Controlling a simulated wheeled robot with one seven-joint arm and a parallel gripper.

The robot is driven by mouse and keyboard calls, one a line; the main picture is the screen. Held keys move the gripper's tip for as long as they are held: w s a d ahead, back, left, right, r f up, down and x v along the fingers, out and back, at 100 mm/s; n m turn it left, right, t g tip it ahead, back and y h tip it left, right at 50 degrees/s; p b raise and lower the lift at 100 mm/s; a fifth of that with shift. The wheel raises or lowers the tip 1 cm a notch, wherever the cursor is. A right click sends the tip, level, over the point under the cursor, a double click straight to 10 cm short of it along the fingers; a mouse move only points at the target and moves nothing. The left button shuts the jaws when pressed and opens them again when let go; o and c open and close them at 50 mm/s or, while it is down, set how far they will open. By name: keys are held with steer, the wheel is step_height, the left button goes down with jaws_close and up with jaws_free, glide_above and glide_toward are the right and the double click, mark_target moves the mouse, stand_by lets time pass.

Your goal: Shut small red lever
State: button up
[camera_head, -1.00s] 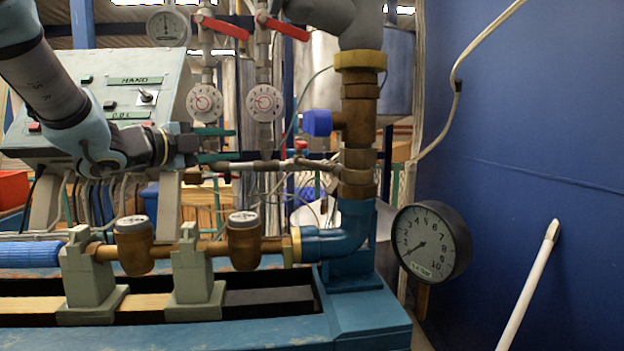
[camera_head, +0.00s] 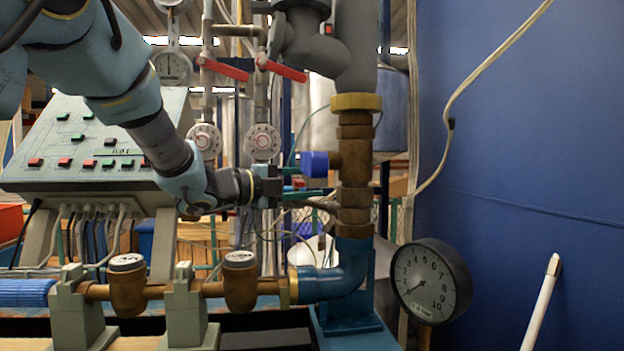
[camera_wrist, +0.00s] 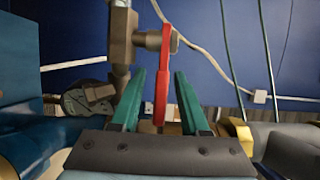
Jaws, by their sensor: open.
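The small red lever (camera_wrist: 165,45) stands upright in the wrist view, fixed to a brown-grey valve fitting (camera_wrist: 122,50) beside it. My gripper (camera_wrist: 160,76) is open, with one green finger on each side of the lever's lower part. Gaps show between the lever and both fingers. In the head view, my gripper (camera_head: 305,184) points right, just below the blue block (camera_head: 315,164) and close to the vertical brass pipe (camera_head: 354,165).
Two larger red levers (camera_head: 222,68) (camera_head: 280,69) sit on vertical pipes above. A round gauge (camera_head: 431,281) stands at lower right. The control panel (camera_head: 85,150) is at left behind my arm. A blue wall (camera_head: 510,130) fills the right.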

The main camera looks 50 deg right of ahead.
steer(key=shift+d, duration=0.3)
jaws_close()
stand_by(1.3)
